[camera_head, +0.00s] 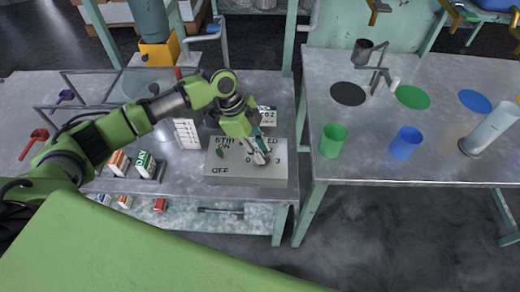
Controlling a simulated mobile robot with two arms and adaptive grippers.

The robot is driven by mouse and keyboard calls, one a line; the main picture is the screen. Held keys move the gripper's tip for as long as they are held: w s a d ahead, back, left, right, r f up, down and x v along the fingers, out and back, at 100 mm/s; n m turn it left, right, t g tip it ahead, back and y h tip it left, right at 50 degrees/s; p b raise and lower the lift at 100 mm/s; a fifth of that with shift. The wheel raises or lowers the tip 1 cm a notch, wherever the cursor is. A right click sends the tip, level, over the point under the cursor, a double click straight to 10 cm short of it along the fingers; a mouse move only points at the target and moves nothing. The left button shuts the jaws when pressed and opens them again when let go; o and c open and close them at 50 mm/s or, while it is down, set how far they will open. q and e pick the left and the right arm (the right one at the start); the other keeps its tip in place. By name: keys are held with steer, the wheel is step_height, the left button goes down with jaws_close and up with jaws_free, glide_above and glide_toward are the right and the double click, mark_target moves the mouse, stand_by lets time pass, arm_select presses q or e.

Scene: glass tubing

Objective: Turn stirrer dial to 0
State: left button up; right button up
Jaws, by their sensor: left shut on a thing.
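The stirrer unit (235,178) is a pale grey box on the left table, with printed black lettering, including "OFF", and several digits on top. A small dark green control (221,153) shows on its left part. My left gripper (261,157) reaches down onto the right part of the box, among the digits. It is shut on the stirrer dial there. The fingers cover the dial, so its pointer and setting cannot be read. My right gripper is not in view.
Small cartons (145,163) stand left of the box, near a white card (187,133). A red scoop (34,142) lies far left. The right table holds a green cup (333,141), a blue cup (405,143) and a glass cylinder (490,129). A gap separates the tables.

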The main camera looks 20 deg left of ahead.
arm_select(q)
steer(key=shift+s+r+n+p, duration=0.15)
steer(key=shift+n+p, duration=0.15)
steer(key=shift+p, duration=0.3)
steer(key=n+t+p, duration=0.1)
steer(key=n+p, duration=0.2)
steer(key=p, duration=0.1)
steer(key=n+t+y+p, duration=0.1)
steer(key=n+p, duration=0.2)
steer(key=p, duration=0.2)
steer(key=n+t+p, duration=0.1)
steer(key=n+p, duration=0.2)
steer(key=p, duration=0.2)
steer(key=shift+s+d+r+y, duration=0.1)
steer(key=shift+s+d+y, duration=0.15)
steer(key=shift+s+y, duration=0.05)
steer(key=shift+f+n+t+y+p, duration=0.25)
steer(key=shift+n+t+p, duration=0.25)
steer(key=shift+n+p, duration=0.8)
steer(key=o, duration=1.1)
steer(key=shift+o, duration=0.2)
steer(key=shift+r, duration=0.1)
